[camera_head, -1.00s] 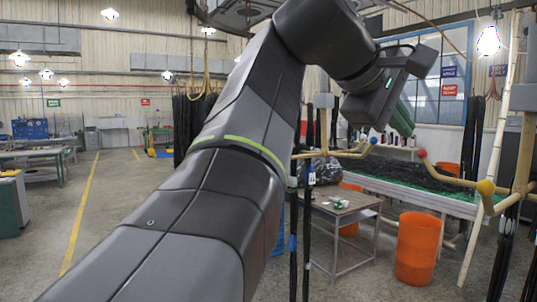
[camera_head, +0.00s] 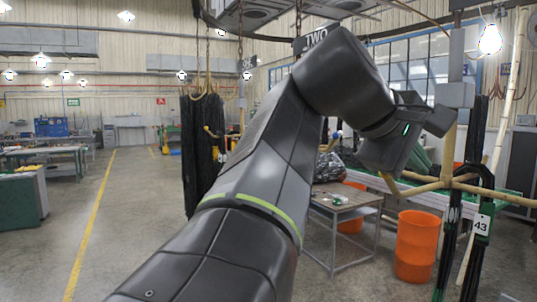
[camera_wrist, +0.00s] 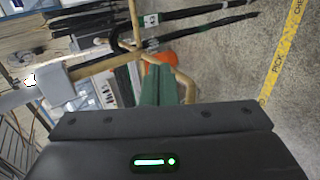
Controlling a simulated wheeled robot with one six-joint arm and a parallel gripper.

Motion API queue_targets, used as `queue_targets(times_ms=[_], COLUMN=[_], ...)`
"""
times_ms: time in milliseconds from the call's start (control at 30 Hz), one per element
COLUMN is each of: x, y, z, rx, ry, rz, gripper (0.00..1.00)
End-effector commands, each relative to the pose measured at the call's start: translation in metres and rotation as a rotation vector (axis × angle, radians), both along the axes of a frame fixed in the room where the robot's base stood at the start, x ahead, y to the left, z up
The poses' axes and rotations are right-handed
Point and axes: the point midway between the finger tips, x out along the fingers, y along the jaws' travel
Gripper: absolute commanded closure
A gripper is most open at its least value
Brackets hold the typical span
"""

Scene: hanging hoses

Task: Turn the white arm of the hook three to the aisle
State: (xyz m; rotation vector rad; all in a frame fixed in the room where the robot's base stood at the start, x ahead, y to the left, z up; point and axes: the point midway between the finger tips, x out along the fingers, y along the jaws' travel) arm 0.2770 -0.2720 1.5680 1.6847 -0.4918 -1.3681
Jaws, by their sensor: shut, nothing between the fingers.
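A tan wooden hook hangs at the right of the head view, with a grey block above its post (camera_head: 448,150) and several arms spreading near its foot. It also shows in the wrist view (camera_wrist: 95,67). No "three" sign is readable, and I cannot tell which arm is the white one. My gripper (camera_head: 421,160) has green fingers, which in the wrist view (camera_wrist: 157,82) are shut and empty. They lie close beside a tan arm (camera_wrist: 187,88) of the hook; whether they touch it I cannot tell. My wrist hides part of the hook in the head view.
Black hoses with a tag 43 (camera_head: 481,225) hang from the hook at the right. An orange bin (camera_head: 417,246) and a small grey table (camera_head: 345,204) stand behind. The floor at the left is open along a yellow line (camera_head: 91,230).

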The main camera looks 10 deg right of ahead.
Motion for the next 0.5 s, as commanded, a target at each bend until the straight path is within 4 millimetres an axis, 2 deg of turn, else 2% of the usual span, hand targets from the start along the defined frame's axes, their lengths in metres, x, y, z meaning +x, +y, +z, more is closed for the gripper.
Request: queue_targets(times_ms=[100,300,500], x=[0.0,0.0,0.017], y=[0.0,0.0,0.01], z=[-0.016,-0.034,-0.03], rx=[0.0,0.0,0.001], ry=[0.002,0.0,0.001], rz=[0.0,0.0,0.004], gripper=[1.0,1.0,1.0])
